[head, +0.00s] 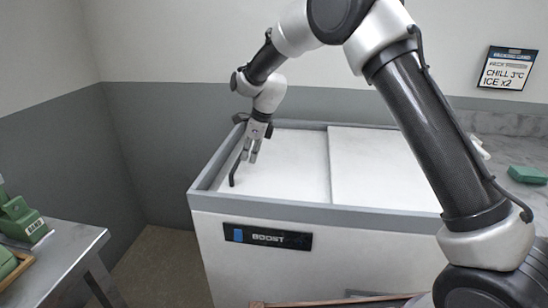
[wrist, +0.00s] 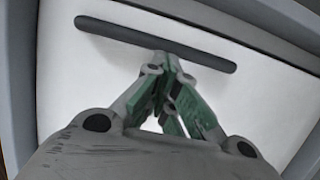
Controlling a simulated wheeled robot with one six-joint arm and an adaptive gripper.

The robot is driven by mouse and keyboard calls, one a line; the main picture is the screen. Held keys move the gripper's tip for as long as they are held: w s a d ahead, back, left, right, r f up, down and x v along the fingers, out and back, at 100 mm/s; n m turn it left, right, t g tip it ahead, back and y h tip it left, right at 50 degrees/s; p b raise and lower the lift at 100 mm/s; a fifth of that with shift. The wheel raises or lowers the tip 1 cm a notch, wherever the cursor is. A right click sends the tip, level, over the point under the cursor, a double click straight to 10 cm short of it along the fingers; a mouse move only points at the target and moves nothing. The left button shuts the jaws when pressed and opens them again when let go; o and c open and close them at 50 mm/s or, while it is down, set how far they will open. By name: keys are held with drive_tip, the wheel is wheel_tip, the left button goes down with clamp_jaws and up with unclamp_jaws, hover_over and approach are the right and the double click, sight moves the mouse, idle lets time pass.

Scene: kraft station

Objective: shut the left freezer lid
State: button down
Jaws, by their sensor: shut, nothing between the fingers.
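The chest freezer (head: 215,222) is white with a grey rim and a BOOST label. Its left lid (head: 295,165) is a flat white panel lying inside the rim, beside the right lid (head: 375,170). No open gap shows at the left lid. A dark bar handle (head: 233,172) stands on it near the left end. My gripper (head: 250,158) is over the left lid, just right of the handle, pointing down. In the wrist view, my shut, empty fingers (wrist: 168,62) reach the middle of the handle bar (wrist: 110,32); whether they touch it I cannot tell.
A metal table (head: 75,240) with green boxes (head: 20,220) is at the left. A marble counter (head: 515,155) with a green item (head: 527,175) is at the right. A wall sign (head: 507,70) hangs above it. Floor (head: 160,265) is clear left of the freezer.

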drive_tip(key=shift+w+a, duration=0.25)
drive_tip(key=shift+a, duration=0.8)
drive_tip(key=shift+w+a, duration=0.2)
drive_tip(key=shift+a, duration=0.85)
drive_tip(key=shift+r, duration=0.1)
